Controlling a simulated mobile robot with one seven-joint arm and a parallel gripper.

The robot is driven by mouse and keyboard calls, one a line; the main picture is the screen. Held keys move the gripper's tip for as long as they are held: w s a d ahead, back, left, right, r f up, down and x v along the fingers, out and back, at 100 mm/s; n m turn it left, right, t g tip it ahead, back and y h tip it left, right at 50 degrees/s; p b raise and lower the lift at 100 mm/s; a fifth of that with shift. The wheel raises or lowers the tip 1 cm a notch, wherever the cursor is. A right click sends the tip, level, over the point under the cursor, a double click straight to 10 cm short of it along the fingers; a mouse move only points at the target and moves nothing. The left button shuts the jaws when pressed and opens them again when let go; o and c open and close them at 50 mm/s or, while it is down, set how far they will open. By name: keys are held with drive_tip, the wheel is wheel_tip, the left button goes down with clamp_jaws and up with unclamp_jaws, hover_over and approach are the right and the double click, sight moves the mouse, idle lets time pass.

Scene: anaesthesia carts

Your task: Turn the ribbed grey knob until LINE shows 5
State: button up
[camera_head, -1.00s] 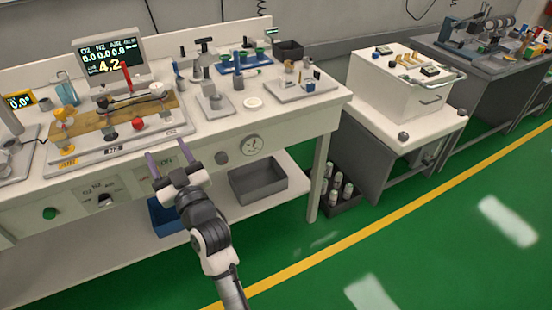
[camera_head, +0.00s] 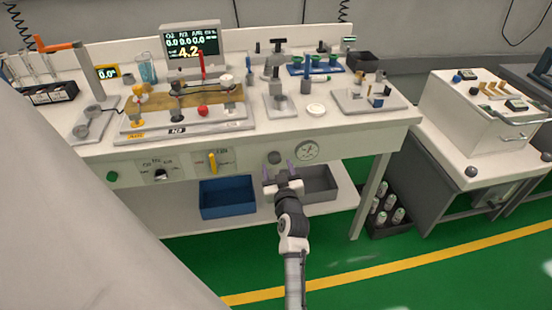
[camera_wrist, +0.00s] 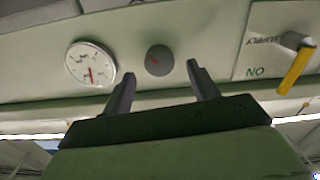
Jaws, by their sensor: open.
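The grey knob (camera_head: 274,157) is on the front panel of the white bench, just left of a round dial gauge (camera_head: 306,150). In the wrist view the knob (camera_wrist: 158,60) shows a short red mark, and the gauge (camera_wrist: 90,63) is to its left. The display (camera_head: 190,44) on the bench reads 4.2 in large yellow digits. My gripper (camera_head: 279,172) is open and empty, close in front of the panel. In the wrist view the knob lies between and beyond the spread fingertips (camera_wrist: 161,71), apart from them.
A yellow lever (camera_head: 212,162) is on the panel left of the knob, and a black selector (camera_head: 160,175) farther left. A blue bin (camera_head: 227,197) and a grey bin (camera_head: 319,184) stand on the shelf below. The green floor in front is clear.

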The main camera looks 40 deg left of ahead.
sight(276, 160)
drive_tip(key=shift+x, duration=1.85)
drive_tip(key=c, duration=1)
drive_tip(key=shift+m, duration=0.4)
drive_tip(key=m+p, duration=0.1)
drive_tip(key=m, duration=0.2)
drive_tip(key=shift+m, duration=0.3)
drive_tip(key=shift+m+p, duration=0.35)
drive_tip(key=shift+m, duration=1.55)
